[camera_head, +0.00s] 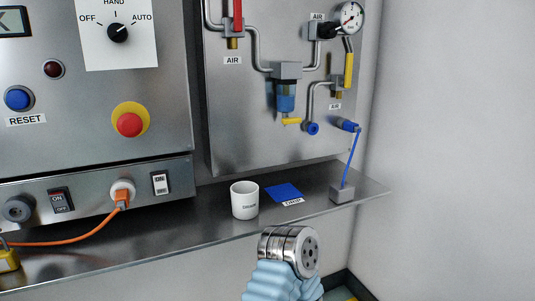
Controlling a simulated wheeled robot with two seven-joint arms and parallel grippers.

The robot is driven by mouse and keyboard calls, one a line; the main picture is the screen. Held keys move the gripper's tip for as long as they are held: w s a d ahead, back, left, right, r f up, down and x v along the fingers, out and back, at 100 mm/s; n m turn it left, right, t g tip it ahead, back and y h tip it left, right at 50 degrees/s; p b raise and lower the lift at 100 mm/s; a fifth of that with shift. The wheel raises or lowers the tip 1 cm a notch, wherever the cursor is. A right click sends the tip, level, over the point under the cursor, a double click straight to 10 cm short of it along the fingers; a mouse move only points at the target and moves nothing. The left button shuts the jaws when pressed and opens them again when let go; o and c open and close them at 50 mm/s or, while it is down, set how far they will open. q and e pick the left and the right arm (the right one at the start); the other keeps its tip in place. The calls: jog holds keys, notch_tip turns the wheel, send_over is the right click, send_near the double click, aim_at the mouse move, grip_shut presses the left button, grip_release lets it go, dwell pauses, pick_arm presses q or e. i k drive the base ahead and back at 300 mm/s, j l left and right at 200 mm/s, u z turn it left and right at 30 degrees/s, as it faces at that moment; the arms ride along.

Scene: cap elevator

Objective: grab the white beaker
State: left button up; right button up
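The white beaker (244,205) stands upright on the metal shelf (225,228), near its front edge, with dark lettering on its side. No gripper fingers touch it. One of my arms, with a light blue sleeve and a round metal end, comes up from the bottom, below and right of the beaker. I see no fingers on it and cannot tell which arm it is. Neither gripper shows.
A blue square pad (284,192) with a label lies right of the beaker. A grey block (341,193) with a blue tube stands farther right. An orange cable (75,239) and a control panel (90,160) are at left; an air panel is behind.

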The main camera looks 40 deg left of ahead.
aim_at(245, 200)
jog(key=u, duration=1.65)
jog(key=k+l, duration=0.1)
jog(key=l, duration=0.4)
jog(key=k+u, duration=0.05)
